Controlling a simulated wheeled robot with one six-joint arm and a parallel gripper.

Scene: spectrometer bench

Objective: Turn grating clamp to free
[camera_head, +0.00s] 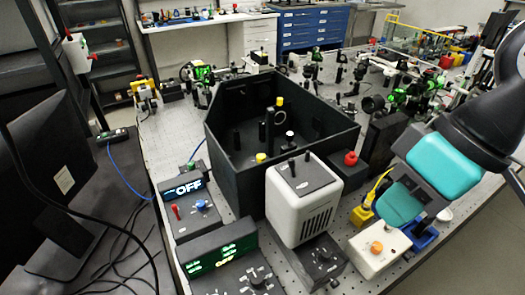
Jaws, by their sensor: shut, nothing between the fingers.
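I cannot surely tell which part is the grating clamp. The open black spectrometer box (345,140) stands mid-bench with several small fittings inside. A dark upright mount (269,128) stands near its centre, a white-topped knob (289,134) beside it. A yellow-capped post (280,102) stands just behind, and another yellow knob (261,157) sits near the front wall. These are too small to read a clamp position. My arm, black with teal covers, reaches in from the right, outside the box and apart from these fittings. My gripper's fingers cannot be made out at its lower end.
A white vented housing (305,200) stands before the box. Control units with an OFF display (188,188) and green readouts (222,252) are at front left. A white box with an orange knob (377,248) is below my arm. A monitor (45,165) is left.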

